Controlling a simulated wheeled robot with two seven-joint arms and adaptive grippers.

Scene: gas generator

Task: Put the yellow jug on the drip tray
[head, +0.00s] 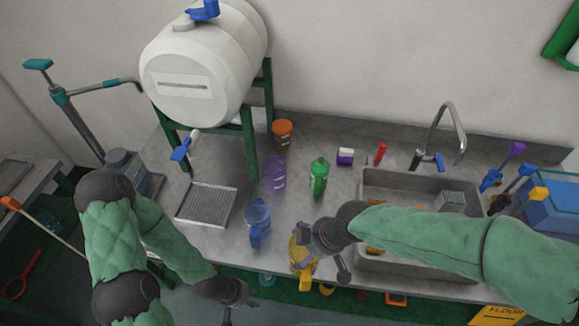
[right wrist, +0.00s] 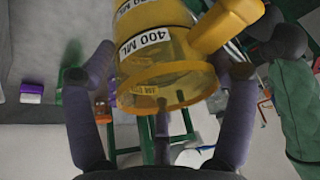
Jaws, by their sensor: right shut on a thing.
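The yellow jug (head: 298,254) is at the counter's front edge, partly hidden by my right gripper (head: 318,240). My right gripper is shut on it. In the right wrist view the translucent yellow jug (right wrist: 165,85) sits between the two fingers, with "400 ML" on its white label and its handle to the upper right. I cannot tell if the jug touches the counter.
A blue jug (head: 258,218) stands between the drip tray and the yellow jug. A purple jug (head: 273,173), green bottle (head: 319,177) and orange container (head: 283,133) stand behind. The white barrel (head: 205,70) on its green stand (head: 247,140) rises behind the tray. The sink (head: 410,188) is right.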

